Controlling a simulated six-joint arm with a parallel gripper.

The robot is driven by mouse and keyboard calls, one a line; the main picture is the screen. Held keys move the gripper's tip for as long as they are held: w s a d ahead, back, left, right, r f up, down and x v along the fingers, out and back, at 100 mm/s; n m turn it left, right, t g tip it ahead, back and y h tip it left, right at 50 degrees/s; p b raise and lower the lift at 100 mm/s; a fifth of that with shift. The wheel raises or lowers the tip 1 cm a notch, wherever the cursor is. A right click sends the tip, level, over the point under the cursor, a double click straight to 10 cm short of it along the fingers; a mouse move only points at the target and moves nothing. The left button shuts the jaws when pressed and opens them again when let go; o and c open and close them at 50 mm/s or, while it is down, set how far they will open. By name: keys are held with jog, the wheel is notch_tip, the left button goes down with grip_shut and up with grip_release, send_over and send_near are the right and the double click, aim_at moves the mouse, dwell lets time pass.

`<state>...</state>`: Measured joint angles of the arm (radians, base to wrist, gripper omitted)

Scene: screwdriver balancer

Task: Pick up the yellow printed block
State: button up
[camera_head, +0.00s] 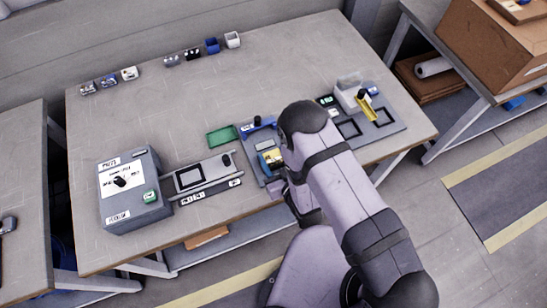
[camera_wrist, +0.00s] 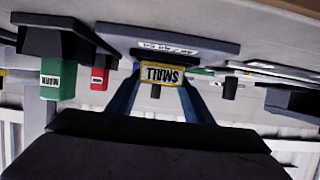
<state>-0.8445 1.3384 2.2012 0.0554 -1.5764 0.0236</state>
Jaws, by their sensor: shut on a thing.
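In the head view the yellow block (camera_head: 273,156) shows at the blue-backed fixture (camera_head: 254,143), beside my gripper (camera_head: 281,166). My arm hides part of that fixture. I cannot tell whether the block is clear of the surface below it.
A grey control box (camera_head: 135,190) stands at the left, with a slide fixture (camera_head: 203,172) beside it. A green tray (camera_head: 222,136) lies behind. Another fixture (camera_head: 347,128) with a yellow part (camera_head: 366,105) is at the right. Several small bins (camera_head: 211,46) line the back; the table's middle is clear.

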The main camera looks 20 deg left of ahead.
aim_at(273, 158)
jog(key=shift+r+b, duration=0.85)
jog(key=shift+r, duration=3.65)
jog(key=shift+a, duration=0.1)
